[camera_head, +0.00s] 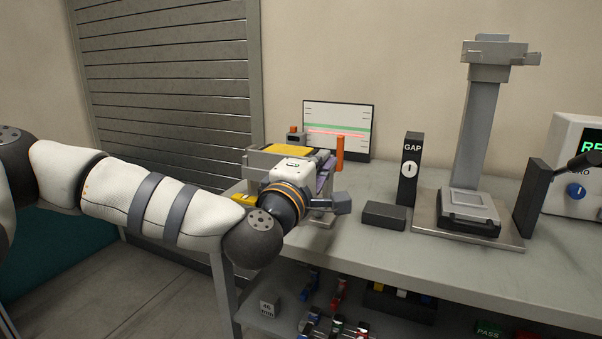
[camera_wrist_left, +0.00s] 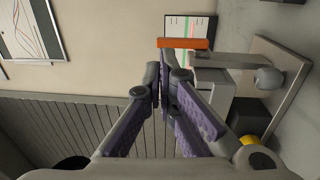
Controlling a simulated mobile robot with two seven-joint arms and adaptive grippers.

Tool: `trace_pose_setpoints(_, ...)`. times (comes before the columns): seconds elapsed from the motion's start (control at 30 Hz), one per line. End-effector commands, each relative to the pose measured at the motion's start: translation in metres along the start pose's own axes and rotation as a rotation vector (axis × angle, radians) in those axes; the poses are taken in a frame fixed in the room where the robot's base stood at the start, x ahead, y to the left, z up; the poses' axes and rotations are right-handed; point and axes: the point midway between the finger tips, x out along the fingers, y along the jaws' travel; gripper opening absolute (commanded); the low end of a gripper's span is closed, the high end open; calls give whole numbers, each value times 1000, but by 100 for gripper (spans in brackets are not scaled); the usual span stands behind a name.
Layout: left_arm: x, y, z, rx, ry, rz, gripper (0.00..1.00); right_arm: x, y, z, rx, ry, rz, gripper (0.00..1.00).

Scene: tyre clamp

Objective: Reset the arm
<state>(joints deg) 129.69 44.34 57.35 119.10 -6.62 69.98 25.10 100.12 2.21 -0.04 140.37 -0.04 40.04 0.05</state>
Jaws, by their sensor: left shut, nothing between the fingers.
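My left arm reaches in from the left in the camera_head view. Its gripper (camera_head: 326,176) is over the left end of the bench (camera_head: 395,262), beside an orange upright bar (camera_head: 340,153). Its purple-padded fingers are partly hidden by the wrist. In the left wrist view the gripper (camera_wrist_left: 162,75) has its fingertips together with nothing between them. The orange bar (camera_wrist_left: 182,43) lies just beyond the tips there; I cannot tell if they touch. A grey fixture with a yellow top (camera_head: 282,150) stands behind my wrist, partly hidden. My right gripper is not in view.
A white display panel (camera_head: 355,128) stands behind. To the right are a black GAP gauge (camera_head: 409,165), a dark block (camera_head: 384,215), a tall grey stand (camera_head: 476,130) and a white box with a dial (camera_head: 578,165). Several small parts lie on the lower shelf (camera_head: 262,322).

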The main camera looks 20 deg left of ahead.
Motion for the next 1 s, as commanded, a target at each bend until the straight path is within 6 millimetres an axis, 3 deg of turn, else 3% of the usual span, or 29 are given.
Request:
trace_pose_setpoints(0.1, -32, 8, 0, 0, -3, 4, 0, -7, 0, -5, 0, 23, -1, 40)
trace_pose_setpoints(0.2, -50, 8, 0, 0, -2, 2, 0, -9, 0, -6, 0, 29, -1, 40)
trace_pose_setpoints(0.47, -64, 6, 1, 2, -1, -5, 0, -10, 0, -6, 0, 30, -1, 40)
trace_pose_setpoints(0.53, -67, -10, 9, 27, -28, -41, 0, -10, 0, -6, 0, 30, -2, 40)
trace_pose_setpoints(0.57, -70, -23, 15, 48, -50, -71, 0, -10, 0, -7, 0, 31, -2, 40)
trace_pose_setpoints(0.67, -94, -94, 47, 166, -177, -238, 0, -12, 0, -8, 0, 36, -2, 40)
trace_pose_setpoints(0.7, -111, -128, 60, 224, -243, -321, 0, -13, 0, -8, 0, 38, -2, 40)
trace_pose_setpoints(0.77, -143, -179, 75, 311, -345, -444, 0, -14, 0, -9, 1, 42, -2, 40)
trace_pose_setpoints(0.8, -167, -210, 82, 367, -415, -524, 0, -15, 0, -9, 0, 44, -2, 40)
trace_pose_setpoints(0.87, -209, -253, 88, 451, -524, -646, 0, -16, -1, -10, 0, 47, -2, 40)
trace_pose_setpoints(0.9, -240, -280, 89, 506, -598, -726, 0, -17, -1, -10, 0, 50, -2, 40)
trace_pose_setpoints(0.97, -288, -314, 85, 588, -714, -846, 0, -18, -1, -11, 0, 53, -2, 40)
trace_pose_setpoints(1.0, -323, -333, 80, 642, -794, -925, 0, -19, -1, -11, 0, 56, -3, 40)
